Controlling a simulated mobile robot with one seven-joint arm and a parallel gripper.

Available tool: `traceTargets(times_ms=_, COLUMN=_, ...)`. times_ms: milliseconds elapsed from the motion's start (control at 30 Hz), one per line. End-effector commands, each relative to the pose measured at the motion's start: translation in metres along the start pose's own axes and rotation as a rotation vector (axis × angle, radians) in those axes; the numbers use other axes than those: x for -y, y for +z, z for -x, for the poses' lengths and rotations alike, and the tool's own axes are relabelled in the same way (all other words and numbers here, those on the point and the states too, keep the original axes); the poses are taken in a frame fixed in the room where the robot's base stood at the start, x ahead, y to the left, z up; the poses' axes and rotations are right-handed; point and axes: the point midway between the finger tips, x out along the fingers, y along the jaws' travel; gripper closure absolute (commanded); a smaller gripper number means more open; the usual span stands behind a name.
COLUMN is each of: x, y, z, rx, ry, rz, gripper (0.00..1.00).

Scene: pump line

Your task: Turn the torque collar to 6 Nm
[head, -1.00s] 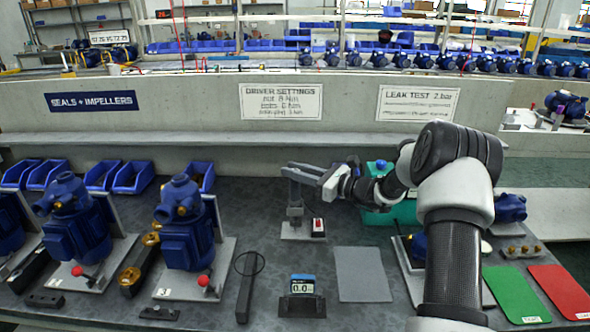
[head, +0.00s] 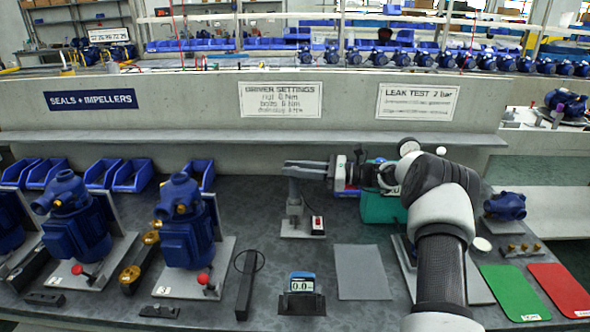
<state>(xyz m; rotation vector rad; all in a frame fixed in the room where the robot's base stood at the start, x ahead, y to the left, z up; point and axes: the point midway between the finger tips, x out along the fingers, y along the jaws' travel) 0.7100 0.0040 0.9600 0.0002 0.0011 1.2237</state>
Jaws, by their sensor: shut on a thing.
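A grey driver (head: 303,168) stands upright in a holder with a pale base plate (head: 290,231) in the middle of the bench. Its body points right, towards my gripper. My gripper (head: 334,172) is at the right end of the driver's body and is shut, seemingly on the torque collar there. The collar itself is hidden by the gripper, and no setting on it can be read. A small display (head: 302,284) in front of the driver shows 0.0.
A teal box (head: 380,208) lies behind my wrist. A small block with a red top (head: 317,226) stands at the driver's base. Blue pumps (head: 187,230) stand left. A grey mat (head: 361,272), green mat (head: 515,292) and red mat (head: 563,290) lie right.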

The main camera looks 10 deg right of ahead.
Motion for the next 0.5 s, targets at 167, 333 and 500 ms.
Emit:
traceTargets(times_ms=167, x=-0.0001, y=0.0008, z=-0.0005, rx=0.002, ry=0.000, rz=0.000, gripper=0.70)
traceTargets(times_ms=333, x=0.0000, y=0.0007, z=-0.0004, rx=0.001, ry=0.000, rz=0.001, gripper=0.59)
traceTargets(times_ms=500, x=0.0001, y=0.0005, z=0.0001, rx=0.001, ry=-0.001, rz=0.001, gripper=0.59)
